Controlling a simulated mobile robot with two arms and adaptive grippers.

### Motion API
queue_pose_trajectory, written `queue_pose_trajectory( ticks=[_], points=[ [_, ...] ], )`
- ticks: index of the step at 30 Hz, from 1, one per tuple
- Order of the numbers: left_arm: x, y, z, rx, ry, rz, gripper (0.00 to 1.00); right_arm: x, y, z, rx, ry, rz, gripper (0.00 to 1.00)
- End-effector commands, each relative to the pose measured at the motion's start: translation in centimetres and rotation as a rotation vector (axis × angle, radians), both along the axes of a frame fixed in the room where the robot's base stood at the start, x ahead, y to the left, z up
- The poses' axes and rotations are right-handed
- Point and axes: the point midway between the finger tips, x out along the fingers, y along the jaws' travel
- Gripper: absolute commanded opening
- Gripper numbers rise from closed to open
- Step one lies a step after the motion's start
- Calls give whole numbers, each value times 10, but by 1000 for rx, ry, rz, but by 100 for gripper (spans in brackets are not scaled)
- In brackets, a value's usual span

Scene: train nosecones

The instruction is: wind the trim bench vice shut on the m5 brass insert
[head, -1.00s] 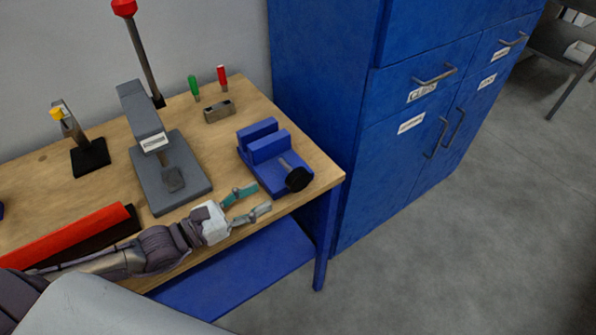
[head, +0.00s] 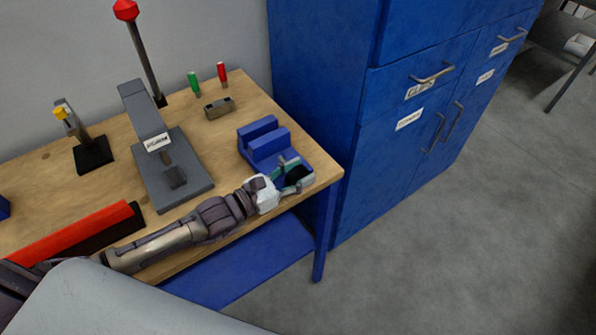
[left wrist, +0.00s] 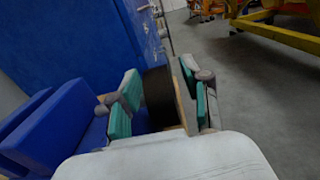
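The blue bench vice (head: 262,140) sits at the right end of the wooden bench, with a gap between its two upright jaws. I cannot make out a brass insert between them. Its black round handle knob (head: 295,174) faces the bench's front edge. My left gripper (head: 298,175) is at this knob, with one finger on each side. In the left wrist view the black knob (left wrist: 160,95) stands between the teal finger pads, with a narrow gap on the right. The vice's blue jaws (left wrist: 35,130) show at left there. My right gripper is in neither view.
A grey press (head: 150,130) with a red-topped lever stands left of the vice. A small metal block (head: 219,108) and green and red-handled tools are behind. A red bar (head: 75,230) lies at front left. A blue cabinet (head: 400,150) stands close right of the bench.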

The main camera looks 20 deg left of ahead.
Motion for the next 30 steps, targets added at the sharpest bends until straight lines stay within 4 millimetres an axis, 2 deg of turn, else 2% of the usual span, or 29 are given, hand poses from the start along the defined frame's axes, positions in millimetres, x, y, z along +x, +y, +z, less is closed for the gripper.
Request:
queue_pose_trajectory(
  ticks=[1, 8, 20, 26, 30],
  points=[
    [0, 0, 0, 0, 0, 0, 38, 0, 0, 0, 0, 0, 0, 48],
    [0, 0, 0, 0, 0, 0, 0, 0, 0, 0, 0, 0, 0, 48],
    [1, 0, 4, 32, 39, -1, 0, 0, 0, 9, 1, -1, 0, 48],
    [2, -1, 7, 105, 133, -3, 0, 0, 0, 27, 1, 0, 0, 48],
    [3, -3, 8, 176, 229, -3, 0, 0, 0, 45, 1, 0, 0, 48]
  ],
)
